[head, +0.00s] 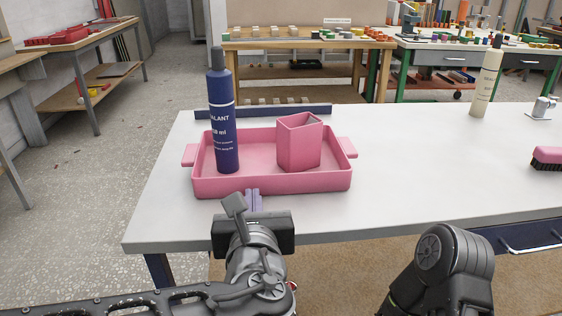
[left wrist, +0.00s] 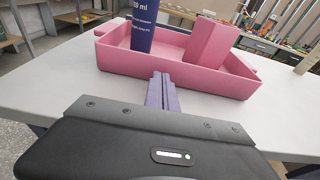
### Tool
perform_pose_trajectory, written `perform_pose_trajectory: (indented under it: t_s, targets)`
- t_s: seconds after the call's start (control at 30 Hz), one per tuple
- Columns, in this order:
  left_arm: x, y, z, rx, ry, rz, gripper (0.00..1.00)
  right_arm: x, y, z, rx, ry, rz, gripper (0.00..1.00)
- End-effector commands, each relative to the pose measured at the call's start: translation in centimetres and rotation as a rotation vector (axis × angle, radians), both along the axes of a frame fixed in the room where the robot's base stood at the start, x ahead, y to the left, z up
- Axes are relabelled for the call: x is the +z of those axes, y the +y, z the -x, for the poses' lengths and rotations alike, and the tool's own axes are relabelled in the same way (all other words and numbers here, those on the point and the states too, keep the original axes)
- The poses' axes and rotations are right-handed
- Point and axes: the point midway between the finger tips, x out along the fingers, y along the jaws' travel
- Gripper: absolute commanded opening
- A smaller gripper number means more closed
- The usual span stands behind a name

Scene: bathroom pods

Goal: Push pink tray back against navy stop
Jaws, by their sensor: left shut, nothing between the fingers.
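The pink tray (head: 272,186) stands on the white table, with a navy sealant bottle (head: 222,130) and a pink square cup (head: 298,145) upright in it. The navy stop (head: 262,111) is a low bar behind the tray; a strip of table seems to show between them. My left gripper (head: 253,193) is shut and empty, its purple fingers at the tray's front wall. In the left wrist view the fingertips (left wrist: 161,76) point at the tray's front wall (left wrist: 190,80); I cannot tell whether they touch it. My right arm shows at the lower right, its gripper out of view.
The white table (head: 410,165) is clear right of the tray. A cream bottle (head: 486,80), a pink brush (head: 548,158) and a metal fitting (head: 543,107) stand or lie further right. Workbenches with blocks (head: 305,45) are behind.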

Motion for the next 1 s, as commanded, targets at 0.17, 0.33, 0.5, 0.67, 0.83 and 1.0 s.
perform_pose_trajectory:
  t_s: [0.17, 0.33, 0.5, 0.67, 0.83, 1.0]
  targets:
    - [0.0, 0.0, 0.0, 0.0, 0.0, 0.0, 0.0, 0.0, 0.0, 0.0, 0.0, 0.0, 0.0, 0.81]
    - [-0.1, 0.0, -0.3, 0.001, 0.001, 0.0, 0.0, 0.0, 0.0, 0.0, 0.001, 0.0, 0.0, 0.81]
    - [-0.1, 0.0, -0.9, 0.001, 0.002, 0.001, 0.0, -0.1, 0.0, 0.0, 0.001, 0.001, 0.0, 0.81]
    - [0.0, 0.0, -1.5, 0.0, 0.0, 0.0, 0.0, -0.2, 0.0, 0.0, 0.001, 0.001, 0.0, 0.81]
    - [0.0, 0.0, -2.2, 0.0, 0.001, 0.001, 0.0, -0.3, 0.0, 0.0, 0.0, 0.001, 0.0, 0.81]
    - [-0.1, 0.0, -2.9, 0.002, 0.001, 0.0, 0.0, -0.3, 0.0, 0.0, 0.001, 0.001, 0.0, 0.81]
